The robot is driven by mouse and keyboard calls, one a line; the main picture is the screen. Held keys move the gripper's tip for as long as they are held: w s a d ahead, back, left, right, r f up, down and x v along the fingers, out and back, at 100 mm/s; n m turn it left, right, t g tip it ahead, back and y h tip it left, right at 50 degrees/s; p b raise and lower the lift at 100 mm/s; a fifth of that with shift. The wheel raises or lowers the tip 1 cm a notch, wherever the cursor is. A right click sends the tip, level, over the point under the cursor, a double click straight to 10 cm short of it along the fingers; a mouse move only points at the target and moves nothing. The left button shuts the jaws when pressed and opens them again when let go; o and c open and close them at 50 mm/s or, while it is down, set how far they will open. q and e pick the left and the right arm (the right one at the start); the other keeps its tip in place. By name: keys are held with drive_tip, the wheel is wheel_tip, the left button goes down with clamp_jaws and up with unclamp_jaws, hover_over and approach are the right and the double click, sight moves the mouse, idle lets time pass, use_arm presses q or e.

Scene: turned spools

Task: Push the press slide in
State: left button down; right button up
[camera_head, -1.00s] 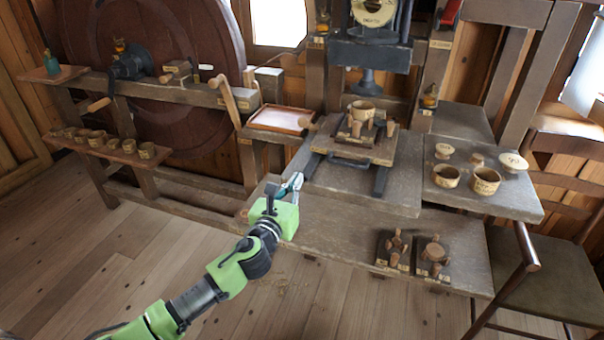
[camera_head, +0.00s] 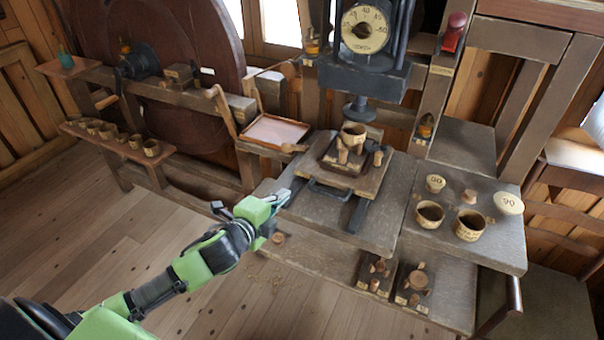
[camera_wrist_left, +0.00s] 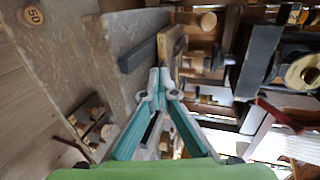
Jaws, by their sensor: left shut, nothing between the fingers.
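The press slide (camera_head: 368,183) is a wooden board on dark rails on the press bench, with a dark handle (camera_head: 328,191) along its front edge. It carries a dark-framed block with pegs and a wooden cup (camera_head: 353,134), roughly below the press ram (camera_head: 360,108). My left gripper (camera_head: 284,196) is shut and empty, left of the handle and apart from it. In the left wrist view, its closed teal fingers (camera_wrist_left: 160,80) point toward the wooden edge of the slide (camera_wrist_left: 173,45) and a dark rail (camera_wrist_left: 138,55). My right gripper is not in view.
A pink-lined tray (camera_head: 274,131) lies left of the slide. Lidded-style cups (camera_head: 430,214) and round pieces stand on the right bench. Two peg blocks (camera_head: 414,285) sit on the lower shelf in front. The floor at left is clear.

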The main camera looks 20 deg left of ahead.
use_arm(q)
drive_tip(key=x, duration=0.4)
drive_tip(key=shift+r+p, duration=0.15)
drive_tip(key=shift+p, duration=0.15)
drive_tip(key=p, duration=0.1)
approach(311, 165)
drive_tip(key=shift+w+f, duration=0.25)
drive_tip(key=shift+f, duration=0.25)
drive_tip(key=shift+w+f, duration=0.25)
drive_tip(key=shift+f, duration=0.25)
drive_tip(key=shift+w+p, duration=0.3)
drive_tip(key=shift+w, duration=0.3)
drive_tip(key=shift+w+f, duration=0.1)
drive_tip(key=shift+w, duration=0.25)
drive_tip(key=w+b, duration=0.1)
drive_tip(key=w, duration=0.3)
drive_tip(key=shift+w+d, duration=0.1)
drive_tip(key=shift+d, duration=0.05)
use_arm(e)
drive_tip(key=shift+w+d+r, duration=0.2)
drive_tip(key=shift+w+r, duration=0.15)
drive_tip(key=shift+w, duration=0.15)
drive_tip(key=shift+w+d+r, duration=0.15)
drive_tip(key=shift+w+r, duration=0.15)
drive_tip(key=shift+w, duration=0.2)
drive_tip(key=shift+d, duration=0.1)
